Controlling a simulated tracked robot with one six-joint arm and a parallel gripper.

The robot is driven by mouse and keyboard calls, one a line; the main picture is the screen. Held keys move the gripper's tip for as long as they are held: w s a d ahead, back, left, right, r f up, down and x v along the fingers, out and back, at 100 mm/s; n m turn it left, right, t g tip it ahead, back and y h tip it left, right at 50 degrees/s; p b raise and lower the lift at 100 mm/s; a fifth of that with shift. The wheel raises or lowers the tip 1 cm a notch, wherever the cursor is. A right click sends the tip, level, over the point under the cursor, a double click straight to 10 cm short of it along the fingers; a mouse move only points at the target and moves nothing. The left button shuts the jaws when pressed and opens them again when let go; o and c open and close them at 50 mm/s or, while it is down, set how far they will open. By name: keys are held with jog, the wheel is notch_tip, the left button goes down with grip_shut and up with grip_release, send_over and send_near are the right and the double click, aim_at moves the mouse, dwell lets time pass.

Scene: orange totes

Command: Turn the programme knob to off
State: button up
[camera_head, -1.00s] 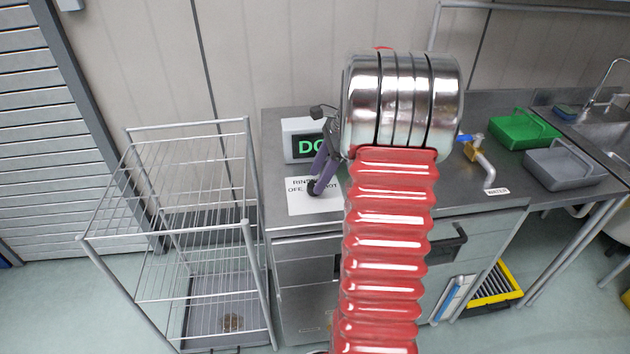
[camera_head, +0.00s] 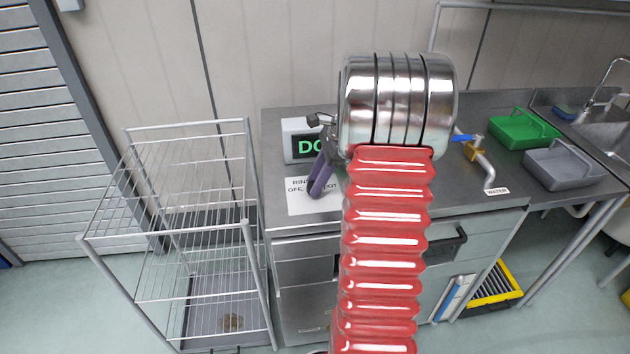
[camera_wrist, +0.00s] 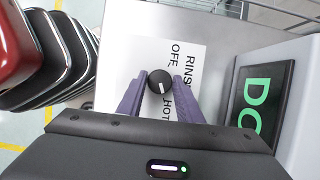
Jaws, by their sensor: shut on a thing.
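The programme knob (camera_wrist: 159,82) is a round black knob with a white pointer line, seen in the wrist view on a white label plate (camera_wrist: 188,55). The plate also shows in the head view (camera_head: 300,205). The words OFF, RINSE and HOT are partly readable on it. The pointer line slants toward the lower right in the wrist view; which word it marks I cannot tell. My gripper (camera_wrist: 158,88) has purple fingers, one on each side of the knob, shut on it. In the head view the gripper (camera_head: 316,190) reaches down to the plate and hides the knob.
A display box (camera_head: 301,140) with green letters stands behind the plate. A wire rack (camera_head: 185,235) is at the left. A blue-handled water tap (camera_head: 480,158), a green tray (camera_head: 520,130) and a grey tray (camera_head: 563,167) are on the right of the counter.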

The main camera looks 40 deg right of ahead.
jog(key=shift+w+d, duration=0.1)
jog(key=shift+c, duration=0.7)
